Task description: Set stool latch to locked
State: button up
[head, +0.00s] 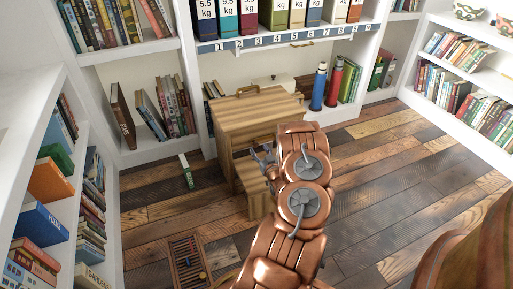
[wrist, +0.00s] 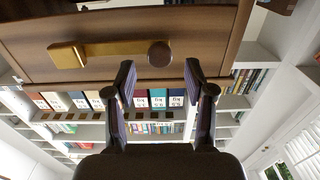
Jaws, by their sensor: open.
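The wooden step stool (head: 235,125) stands on the plank floor in front of the shelves, with a handle on its top. In the wrist view, a brown wooden panel (wrist: 200,28) fills the top. It carries a brass latch (wrist: 105,50) whose bar lies roughly level, with a dark round knob (wrist: 159,54) at its right end. My gripper (wrist: 160,77) is open and empty, its fingertips apart on either side just below the knob. In the head view, my gripper (head: 264,157) is at the stool's front; my arm hides part of the stool.
A blue bottle (head: 319,88) and a red bottle (head: 335,82) stand right of the stool. A small green object (head: 186,171) is on the floor to its left. A floor grate (head: 188,263) lies nearer. White bookshelves stand on the left, back and right. Floor is clear at right.

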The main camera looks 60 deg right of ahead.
aim_at(256, 145)
jog(key=shift+x, duration=1.75)
jog(key=shift+c, duration=0.2)
grip_shut()
